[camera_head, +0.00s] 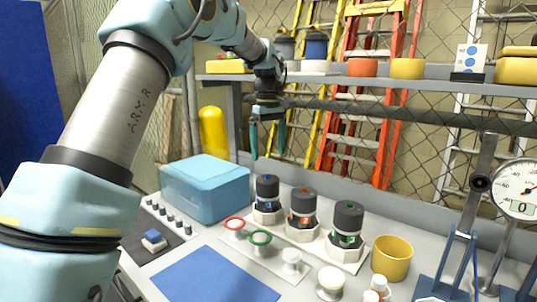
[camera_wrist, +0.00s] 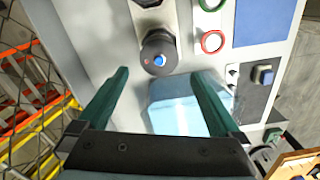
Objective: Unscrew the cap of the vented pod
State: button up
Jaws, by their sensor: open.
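Three dark-capped pods stand in white bases on the bench in the head view: a blue-marked pod (camera_head: 267,193), an orange-marked pod (camera_head: 303,203) and a green-marked pod (camera_head: 347,218). I cannot tell which one is vented. My gripper (camera_head: 267,152) is open and empty, pointing down above the blue-marked pod and apart from it. In the wrist view, my gripper (camera_wrist: 160,73) has its two green fingers spread. The blue-marked pod (camera_wrist: 158,50) shows from above, just beyond the fingertips. A second dark cap is cut off at the top edge there.
A light-blue box (camera_head: 205,188) stands left of the pods. A red ring (camera_head: 234,223), a green ring (camera_head: 260,238) and white pedestals are in front. A yellow cup (camera_head: 392,258) and a gauge (camera_head: 519,189) are at right. A shelf (camera_head: 330,78) runs behind. A blue mat (camera_head: 215,277) lies clear.

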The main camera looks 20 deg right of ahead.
aim_at(268, 177)
jog(key=shift+m, duration=0.5)
notch_tip(268, 177, down, 11)
jog(key=shift+r+p, duration=0.2)
jog(key=shift+p, duration=1)
jog(key=c, duration=1)
jog(key=o, duration=0.7)
jog(key=c, duration=0.7)
jog(key=shift+o, duration=0.2)
